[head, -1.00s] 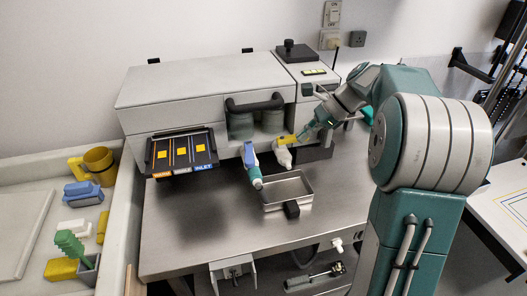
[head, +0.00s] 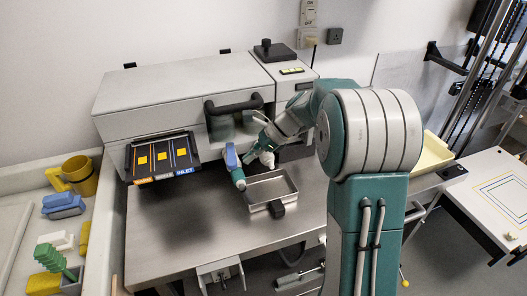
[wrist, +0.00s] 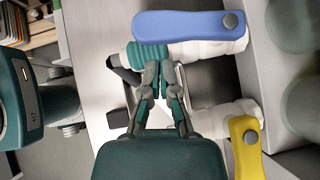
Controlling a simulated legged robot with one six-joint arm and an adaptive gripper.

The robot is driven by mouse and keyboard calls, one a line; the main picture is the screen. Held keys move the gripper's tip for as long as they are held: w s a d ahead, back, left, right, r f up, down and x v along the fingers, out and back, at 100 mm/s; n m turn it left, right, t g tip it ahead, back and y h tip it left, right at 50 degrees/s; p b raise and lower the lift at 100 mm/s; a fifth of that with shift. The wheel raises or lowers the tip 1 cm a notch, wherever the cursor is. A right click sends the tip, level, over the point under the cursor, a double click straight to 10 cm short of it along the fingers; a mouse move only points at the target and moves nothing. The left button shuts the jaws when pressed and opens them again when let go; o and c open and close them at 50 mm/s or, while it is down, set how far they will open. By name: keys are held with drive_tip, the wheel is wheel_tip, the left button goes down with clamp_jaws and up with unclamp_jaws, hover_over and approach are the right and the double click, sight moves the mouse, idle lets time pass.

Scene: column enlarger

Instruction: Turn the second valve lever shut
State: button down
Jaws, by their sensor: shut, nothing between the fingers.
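Two valves stick out from the front of the grey machine. The blue lever (head: 231,157) is on the left valve; in the wrist view (wrist: 190,25) it lies along its white body, above a teal ribbed nozzle (wrist: 148,57). The yellow lever (wrist: 245,148) is on the other white valve (wrist: 212,116) and lies crosswise to it; in the head view my arm hides it. Which lever counts as second I cannot tell. My gripper (wrist: 159,72) is shut and empty, between the two valves and close to the teal nozzle; contact is unclear. It shows in the head view (head: 247,157).
A metal tray (head: 291,182) with a black handle sits on the steel bench below the valves. A panel with yellow squares (head: 127,163) is to the left. A dark handle bar (head: 239,105) is above the valves. The bench left of the tray is clear.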

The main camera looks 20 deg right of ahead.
drive_tip(key=shift+a, duration=0.6)
